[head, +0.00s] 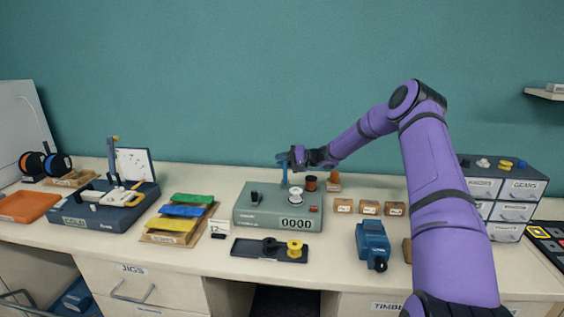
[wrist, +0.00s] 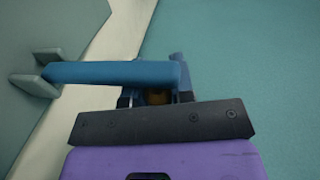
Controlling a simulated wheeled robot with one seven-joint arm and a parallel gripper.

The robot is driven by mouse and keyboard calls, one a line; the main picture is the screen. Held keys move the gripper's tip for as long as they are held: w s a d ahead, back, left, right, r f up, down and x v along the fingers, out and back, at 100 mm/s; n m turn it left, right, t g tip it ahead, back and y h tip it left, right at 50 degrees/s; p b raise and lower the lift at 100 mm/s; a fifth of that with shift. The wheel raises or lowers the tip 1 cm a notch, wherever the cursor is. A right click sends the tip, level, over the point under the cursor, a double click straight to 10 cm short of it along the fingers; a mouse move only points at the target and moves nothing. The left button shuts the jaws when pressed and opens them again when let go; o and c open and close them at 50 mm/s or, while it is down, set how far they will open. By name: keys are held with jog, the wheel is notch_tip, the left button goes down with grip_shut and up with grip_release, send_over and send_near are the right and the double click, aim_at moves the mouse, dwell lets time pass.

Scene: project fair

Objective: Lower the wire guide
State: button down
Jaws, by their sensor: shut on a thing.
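The blue wire guide (head: 284,172) stands up from the grey-green counter box (head: 262,203), whose display reads 0000. In the wrist view the guide (wrist: 110,72) is a blue bar running from a grey bracket (wrist: 35,80) on the left to my jaws. My gripper (head: 288,159) is at the guide's upper end, above the box. It is shut on the guide; the fingers (wrist: 155,97) are partly hidden behind the dark gripper body in the wrist view.
A black tray (head: 250,252) with a yellow spool (head: 295,248) lies in front of the box. Small wooden boxes (head: 370,208) and a blue device (head: 373,243) are to the right. Coloured strips (head: 185,211) and a blue jig (head: 88,220) are to the left.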

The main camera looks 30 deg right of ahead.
jog(key=s+n, duration=0.1)
jog(key=s+a+n, duration=0.1)
jog(key=n, duration=0.1)
jog(key=shift+s+a+r+t, duration=0.15)
jog(key=shift+s+t, duration=0.05)
jog(key=shift+t, duration=0.1)
jog(key=shift+s+a+f+n, duration=0.35)
jog(key=shift+s+a, duration=0.15)
jog(key=shift+s, duration=0.2)
jog(key=shift+s+a+f+n, duration=0.4)
jog(key=shift+s+a, duration=0.15)
jog(key=shift+s, duration=0.2)
jog(key=shift+s+a+f+n, duration=0.35)
jog(key=shift+s+a, duration=0.15)
jog(key=shift+s, duration=0.2)
jog(key=shift+a, duration=0.1)
jog(key=c, duration=1)
grip_release()
jog(key=shift+s, duration=0.1)
jog(key=shift+r, duration=0.1)
